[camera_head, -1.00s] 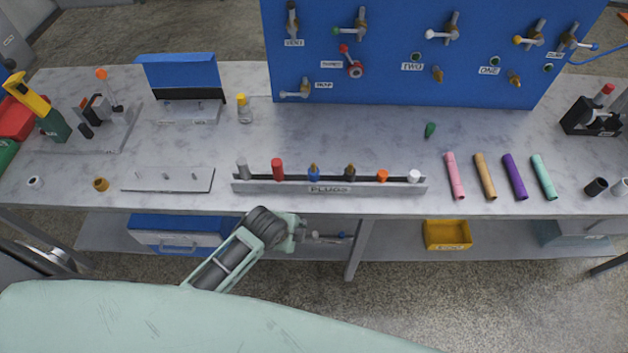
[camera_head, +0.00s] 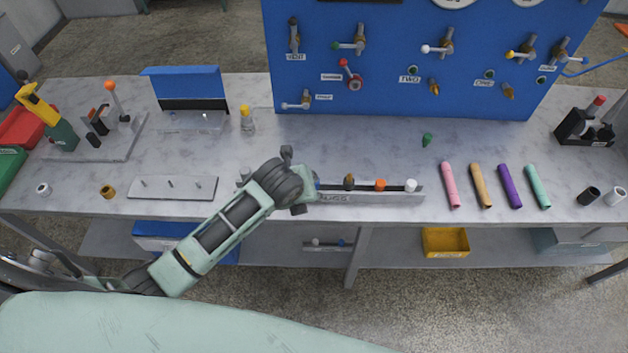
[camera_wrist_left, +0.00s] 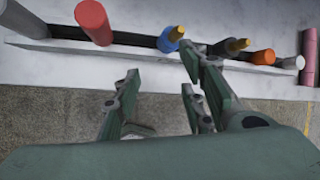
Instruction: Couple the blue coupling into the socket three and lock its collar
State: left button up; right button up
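The blue coupling (camera_wrist_left: 168,40), with a brass tip, stands in the plug rack (camera_head: 385,196). In the head view my left arm mostly hides it. My left gripper (camera_wrist_left: 158,72) is open and empty in the wrist view. Its two fingers are apart and point toward the rack, with the blue coupling just beyond the fingertips. In the head view my left gripper (camera_head: 303,187) is in front of the rack's left half. My right gripper is out of view.
Red (camera_wrist_left: 94,20), black (camera_wrist_left: 225,46), orange (camera_head: 380,185) and white (camera_head: 411,186) plugs share the rack. Several coloured tubes lie right of it, beginning with a pink one (camera_head: 450,186). The bench (camera_head: 340,145) is clear between rack and panel.

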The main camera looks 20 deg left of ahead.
pick_arm(q)
jog(key=w+f+m, duration=0.1)
jog(key=w+m+p, duration=0.1)
jog(key=w, duration=0.1)
jog(key=w+f+m+p, duration=0.1)
jog(key=w, duration=0.1)
jog(key=shift+w+f, duration=0.2)
jog(key=shift+f, duration=0.1)
jog(key=shift+w+f+p, duration=0.3)
jog(key=shift+w+f, duration=0.05)
jog(key=shift+f, duration=0.2)
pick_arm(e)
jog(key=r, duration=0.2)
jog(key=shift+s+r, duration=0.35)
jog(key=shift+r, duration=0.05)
pick_arm(q)
jog(key=shift+a, duration=0.1)
grip_shut()
